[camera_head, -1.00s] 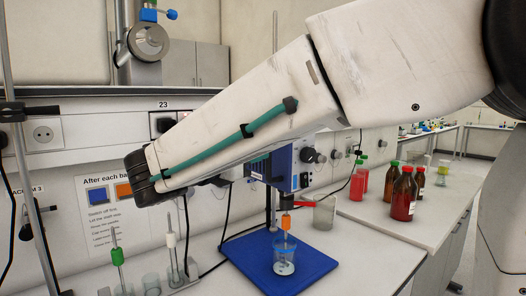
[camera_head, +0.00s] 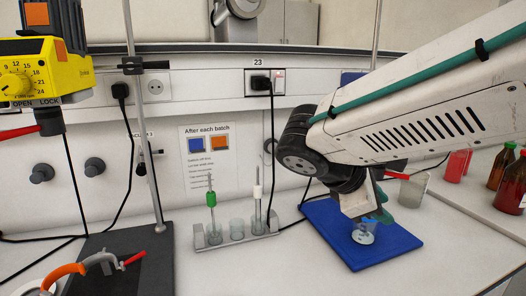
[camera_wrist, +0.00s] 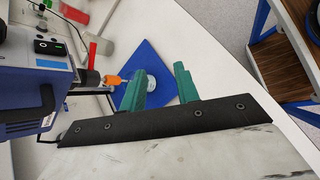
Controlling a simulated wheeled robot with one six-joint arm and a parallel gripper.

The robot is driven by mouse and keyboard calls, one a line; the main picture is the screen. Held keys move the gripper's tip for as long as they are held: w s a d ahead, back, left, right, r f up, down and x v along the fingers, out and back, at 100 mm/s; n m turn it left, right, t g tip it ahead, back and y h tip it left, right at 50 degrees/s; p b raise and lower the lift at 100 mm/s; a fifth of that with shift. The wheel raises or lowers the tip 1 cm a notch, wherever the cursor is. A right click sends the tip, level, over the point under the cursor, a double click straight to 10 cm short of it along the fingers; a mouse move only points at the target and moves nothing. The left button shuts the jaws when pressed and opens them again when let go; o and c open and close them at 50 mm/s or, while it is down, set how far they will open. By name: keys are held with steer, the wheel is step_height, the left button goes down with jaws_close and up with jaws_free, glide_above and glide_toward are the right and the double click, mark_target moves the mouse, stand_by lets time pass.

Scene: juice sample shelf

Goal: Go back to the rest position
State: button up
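My arm reaches in from the right in the head view. My gripper (camera_head: 378,216) points down over the blue base plate (camera_head: 395,246). In the wrist view my gripper (camera_wrist: 165,88) shows two green fingers spread apart with nothing held between them. A small glass beaker (camera_head: 363,234) stands on the plate just below the fingers in the head view. In the wrist view the beaker (camera_wrist: 151,86) shows beyond the fingers, partly hidden by the left one.
A rack (camera_head: 238,236) with green- and white-capped tools stands left of the plate. A yellow overhead unit (camera_head: 45,72) hangs over a dark stand base (camera_head: 120,262) at far left. Red bottles (camera_head: 510,183) stand at right. The front bench strip is clear.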

steer(key=s+d+f+m+y, duration=0.2)
steer(key=s+m+y, duration=0.2)
steer(key=s+m, duration=0.3)
steer(key=s+d+f+m+g+y, duration=0.1)
steer(key=s+d+f+m+y, duration=0.1)
steer(key=s+m+y, duration=0.3)
steer(key=s+f+m, duration=0.1)
steer(key=s+m, duration=0.1)
steer(key=s, duration=0.2)
steer(key=shift+s+d+f, duration=0.2)
steer(key=shift+s+f, duration=0.1)
steer(key=shift+a, duration=0.1)
